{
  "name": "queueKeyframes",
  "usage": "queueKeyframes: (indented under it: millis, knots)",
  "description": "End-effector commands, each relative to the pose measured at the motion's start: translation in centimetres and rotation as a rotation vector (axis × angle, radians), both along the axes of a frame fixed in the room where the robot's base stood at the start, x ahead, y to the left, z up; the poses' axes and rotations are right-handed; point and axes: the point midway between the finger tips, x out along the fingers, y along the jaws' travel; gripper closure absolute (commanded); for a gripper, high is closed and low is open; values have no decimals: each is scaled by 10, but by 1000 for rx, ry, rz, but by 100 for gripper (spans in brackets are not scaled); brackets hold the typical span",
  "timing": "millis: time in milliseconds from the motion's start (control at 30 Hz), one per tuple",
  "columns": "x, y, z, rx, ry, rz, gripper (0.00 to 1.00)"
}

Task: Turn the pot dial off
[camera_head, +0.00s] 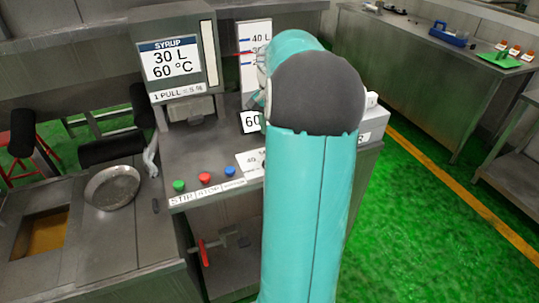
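My teal arm fills the middle of the view and reaches forward over a steel control counter (205,150). Its dark rounded joint hides part of the counter and what lies beyond. I cannot make out my gripper; the arm hides it. I cannot pick out the pot dial for certain; it may be behind my arm. A small dark display reading 60 (250,122) shows just left of the arm. Green (179,185), red (205,178) and blue (230,171) buttons sit along the counter's front edge.
A syrup sign (170,59) reads 30 L, 60 °C. A white level gauge (254,50) stands beside it. A round metal pan (112,187) is at left. A red-handled valve (203,254) is below the counter. Green floor (425,200) is open at right.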

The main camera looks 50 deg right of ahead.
Motion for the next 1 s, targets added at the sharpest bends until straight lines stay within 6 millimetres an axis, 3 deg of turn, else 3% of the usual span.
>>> queueKeyframes:
  millis: [300, 500, 700, 933, 1000]
  knots:
    - [1, 2, -65, 5, 2, 5, 62]
    - [1, 2, -97, 2, 0, 5, 62]
    - [2, 2, -110, -1, -1, 7, 62]
    - [2, 2, -110, -1, -1, 7, 62]
    - [2, 2, -110, -1, -1, 7, 74]
